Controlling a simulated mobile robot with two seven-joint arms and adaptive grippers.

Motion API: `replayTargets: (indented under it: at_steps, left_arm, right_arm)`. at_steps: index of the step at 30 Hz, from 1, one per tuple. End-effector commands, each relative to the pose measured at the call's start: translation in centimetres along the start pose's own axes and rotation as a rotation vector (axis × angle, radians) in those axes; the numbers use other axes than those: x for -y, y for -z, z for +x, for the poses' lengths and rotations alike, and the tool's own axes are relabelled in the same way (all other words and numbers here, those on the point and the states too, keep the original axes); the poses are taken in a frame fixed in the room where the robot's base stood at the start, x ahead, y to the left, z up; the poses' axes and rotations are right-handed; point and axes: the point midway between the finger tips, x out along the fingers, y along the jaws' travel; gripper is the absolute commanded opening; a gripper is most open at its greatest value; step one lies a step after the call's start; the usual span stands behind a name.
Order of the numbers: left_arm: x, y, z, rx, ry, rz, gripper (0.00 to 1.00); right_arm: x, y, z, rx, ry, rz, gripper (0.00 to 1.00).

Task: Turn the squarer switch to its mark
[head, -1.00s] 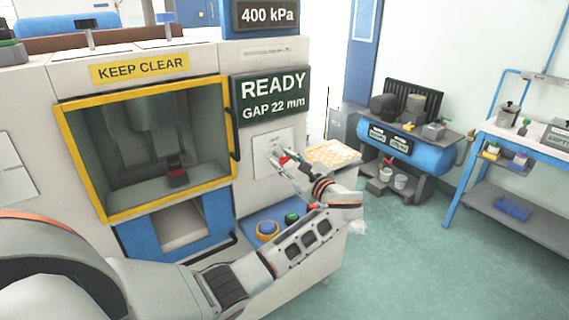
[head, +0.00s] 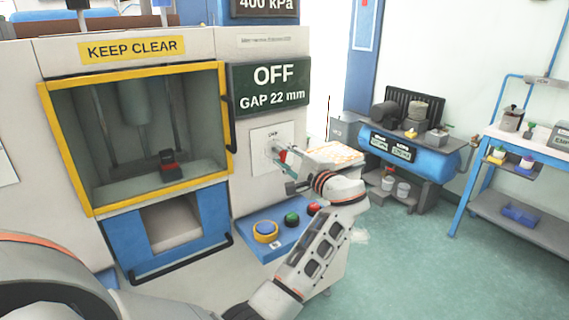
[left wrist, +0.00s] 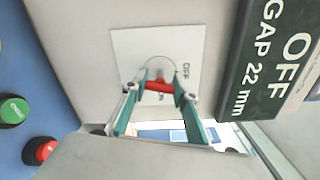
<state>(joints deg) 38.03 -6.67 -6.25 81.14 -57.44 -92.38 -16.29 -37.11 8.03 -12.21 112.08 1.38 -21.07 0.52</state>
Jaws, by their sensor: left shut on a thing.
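The squarer switch has a red handle (left wrist: 158,86) on a white square plate (left wrist: 127,50), in the left wrist view. The handle lies between my left gripper's fingertips (left wrist: 161,83), which are shut on it. An "OFF" label (left wrist: 184,72) is printed on the plate just beyond the handle's right end. In the head view the plate (head: 262,134) sits on the machine front, and my left gripper (head: 279,153) is at it, partly hiding the handle. The dark display (head: 270,88) reads "OFF" and "GAP 22 mm". My right gripper is out of view.
Below the plate are a blue-and-yellow button (head: 265,231), a green button (head: 292,218) and a red button (head: 314,207). A yellow-framed window (head: 229,110) is left of the plate. A blue compressor (head: 415,152) stands at the back right. The green floor (head: 410,260) is clear.

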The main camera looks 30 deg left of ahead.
Motion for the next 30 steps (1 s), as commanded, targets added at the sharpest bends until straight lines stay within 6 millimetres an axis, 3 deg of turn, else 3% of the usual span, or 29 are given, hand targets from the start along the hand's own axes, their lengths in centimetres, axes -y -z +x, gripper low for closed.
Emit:
replayTargets:
  at_steps: [1, 6, 15, 30]
  left_arm:
    - [-0.8, 0.3, -0.1, -0.002, -0.006, -0.033, 0.07]
    - [-0.7, 0.2, -0.1, -0.002, -0.006, -0.141, 0.07]
    - [-0.5, 0.2, -0.1, -0.002, -0.005, -0.251, 0.07]
    - [-0.3, 0.1, -0.1, -0.001, -0.005, -0.275, 0.07]
  right_arm:
    - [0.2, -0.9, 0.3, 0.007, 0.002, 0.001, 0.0]
    - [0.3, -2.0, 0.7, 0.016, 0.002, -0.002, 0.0]
    - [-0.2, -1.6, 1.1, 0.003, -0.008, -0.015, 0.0]
    - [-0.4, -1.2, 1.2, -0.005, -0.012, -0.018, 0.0]
